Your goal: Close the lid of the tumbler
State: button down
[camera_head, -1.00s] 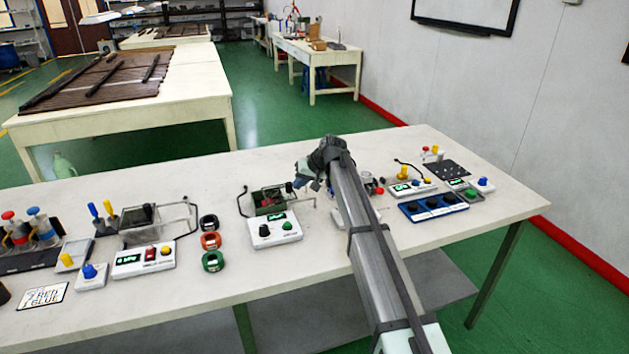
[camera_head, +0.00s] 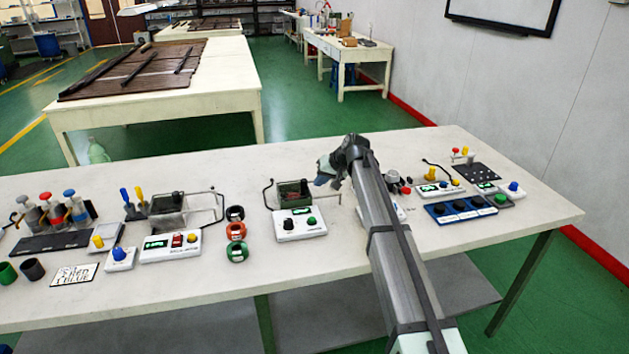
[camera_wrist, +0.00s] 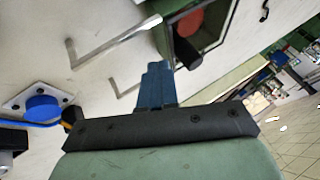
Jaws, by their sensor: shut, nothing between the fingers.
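The tumbler appears to be the small dark green box (camera_head: 288,200) behind a white control unit in the head view. The box also shows at the top of the wrist view (camera_wrist: 226,18); a dark-rimmed opening there shows something red inside. I cannot clearly make out its lid; a thin bent grey rod (camera_wrist: 115,40) extends beside the box. My gripper (camera_head: 322,180) is just right of the box and above the table in the head view. In the wrist view its blue fingers (camera_wrist: 157,75) are shut and empty, apart from the box in the picture.
The white control unit (camera_head: 300,228) stands in front of the box. Several colored rings (camera_head: 236,232) lie to its left. A blue panel with dark knobs (camera_head: 460,208) is to the right, beyond my arm. Bare table lies along the front.

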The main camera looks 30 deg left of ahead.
jog(key=shift+w+d+r, duration=0.1)
jog(key=shift+w+d, duration=0.15)
jog(key=shift+d, duration=0.25)
jog(key=shift+w+d+r, duration=0.1)
jog(key=shift+w+d, duration=0.15)
jog(key=shift+d, duration=0.2)
jog(key=v, duration=0.9)
jog(key=shift+r, duration=0.2)
